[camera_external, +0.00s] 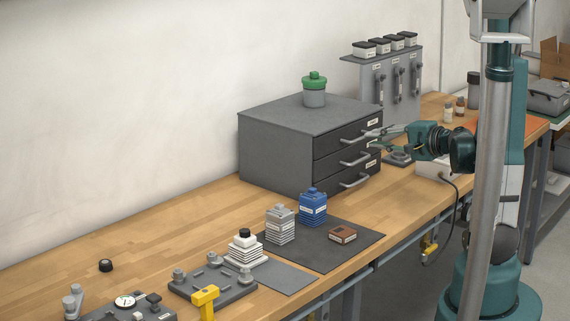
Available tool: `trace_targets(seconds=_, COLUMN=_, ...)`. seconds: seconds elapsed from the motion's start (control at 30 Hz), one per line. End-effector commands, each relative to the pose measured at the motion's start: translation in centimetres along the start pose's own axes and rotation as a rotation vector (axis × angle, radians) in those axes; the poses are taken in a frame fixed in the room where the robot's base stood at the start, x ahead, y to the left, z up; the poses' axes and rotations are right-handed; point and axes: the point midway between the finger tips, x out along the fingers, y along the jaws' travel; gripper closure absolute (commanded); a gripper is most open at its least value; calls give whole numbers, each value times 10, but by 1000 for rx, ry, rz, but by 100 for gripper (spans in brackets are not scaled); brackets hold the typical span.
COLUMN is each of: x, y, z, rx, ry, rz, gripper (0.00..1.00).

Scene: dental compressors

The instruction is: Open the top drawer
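A grey cabinet (272,146) with dark drawer fronts stands on the wooden bench against the wall. Its top drawer (330,141) looks closed, flush with the drawers below. The top drawer's handle (354,138) is a light grey bar on the right part of the front. My gripper (375,138) comes from the right and points at the cabinet front at about the height of the upper handles. Its two fingers look spread apart, one above the other, with nothing visible between them. The fingertips are close to the top handle; whether they touch it I cannot tell.
Lower drawers with handles (355,182) sit beneath. A green-lidded jar (314,90) stands on the cabinet. A grey rack (395,78) is behind. A blue bottle (313,207) and grey bottle (280,224) stand on a dark mat (335,256) in front.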

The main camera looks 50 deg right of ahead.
Motion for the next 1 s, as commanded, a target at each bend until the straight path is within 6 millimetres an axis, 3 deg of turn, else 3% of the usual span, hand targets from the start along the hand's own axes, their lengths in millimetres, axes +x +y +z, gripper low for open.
trace_targets(seconds=0.6, x=57, y=0, z=1, rx=0, ry=-2, rz=0, gripper=87)
trace_targets(seconds=1.0, x=64, y=0, z=1, rx=0, ry=-1, rz=0, gripper=87)
